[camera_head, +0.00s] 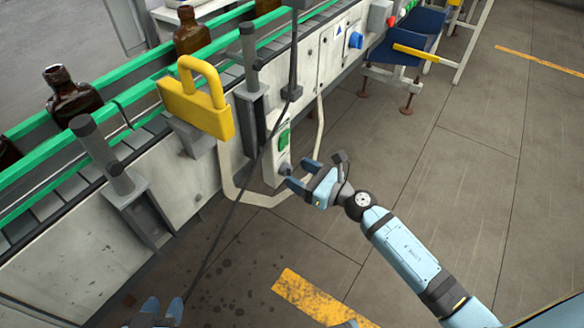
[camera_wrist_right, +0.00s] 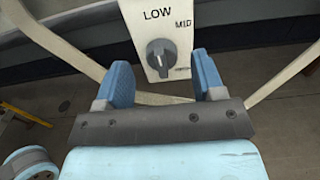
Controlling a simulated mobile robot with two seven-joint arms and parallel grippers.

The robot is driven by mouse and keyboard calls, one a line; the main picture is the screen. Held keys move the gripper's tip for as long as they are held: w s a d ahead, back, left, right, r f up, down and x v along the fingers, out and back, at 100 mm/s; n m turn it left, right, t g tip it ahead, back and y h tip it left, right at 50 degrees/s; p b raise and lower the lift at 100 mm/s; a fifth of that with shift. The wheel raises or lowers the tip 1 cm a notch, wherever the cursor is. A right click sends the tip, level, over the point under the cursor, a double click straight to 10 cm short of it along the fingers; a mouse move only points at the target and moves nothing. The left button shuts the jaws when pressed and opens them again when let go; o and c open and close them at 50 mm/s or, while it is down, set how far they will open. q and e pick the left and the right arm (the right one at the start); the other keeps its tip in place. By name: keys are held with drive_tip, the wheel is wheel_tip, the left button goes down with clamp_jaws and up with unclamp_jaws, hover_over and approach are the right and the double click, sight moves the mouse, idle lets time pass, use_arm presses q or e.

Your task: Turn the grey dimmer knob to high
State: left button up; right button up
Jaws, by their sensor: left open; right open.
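The grey dimmer knob (camera_wrist_right: 158,57) sits on a pale panel (camera_wrist_right: 165,13) marked LOW above it and MID at its upper right. A third small label at its lower right is too small to read. The knob's ridge stands roughly upright, towards LOW. My right gripper (camera_wrist_right: 160,66) is open, its blue fingers either side of the knob in the picture; I see no contact. In the head view, the knob (camera_head: 284,169) is small, just beyond my right gripper (camera_head: 297,173). My left gripper (camera_head: 164,305) is open and empty at the bottom edge.
A green button (camera_head: 284,138) is above the knob on the same box. A yellow padlock-shaped piece (camera_head: 206,104) and grey posts stand along the conveyor. Amber bottles (camera_head: 72,98) stand between green rails (camera_head: 150,85). A pale bent tube runs around the box.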

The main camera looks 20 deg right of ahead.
sight(287, 171)
drive_tip(key=shift+x, duration=1.35)
drive_tip(key=c, duration=0.9)
